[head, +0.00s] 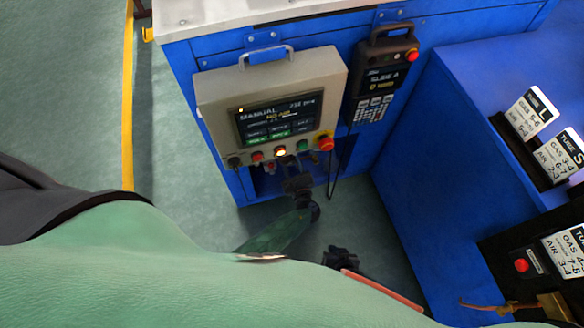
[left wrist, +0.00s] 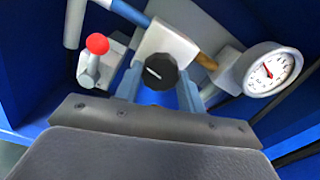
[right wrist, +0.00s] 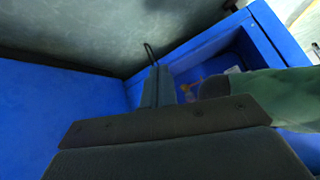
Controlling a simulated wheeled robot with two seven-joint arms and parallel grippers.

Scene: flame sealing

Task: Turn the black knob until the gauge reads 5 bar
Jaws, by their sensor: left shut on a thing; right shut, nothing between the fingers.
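The black knob (left wrist: 160,70) shows a white mark on its face and sits on a white regulator block in the left wrist view. My left gripper (left wrist: 159,84) is shut on it, one finger on each side. The white round gauge (left wrist: 270,70) is to the right; its red needle points up and left, but the numbers are too small to read surely. In the head view, my left gripper (head: 299,186) is below the control panel, partly hidden, and the knob and gauge cannot be made out. My right gripper (head: 341,258) is shut and empty, lower right; its fingers also show in the right wrist view (right wrist: 158,86).
A red-knobbed valve (left wrist: 96,46) is left of the black knob. The control panel (head: 215,95) with several buttons overhangs my left gripper. A handheld pendant (head: 384,78) hangs beside it with a cable. A blue bench (head: 465,120) with cards stands at the right.

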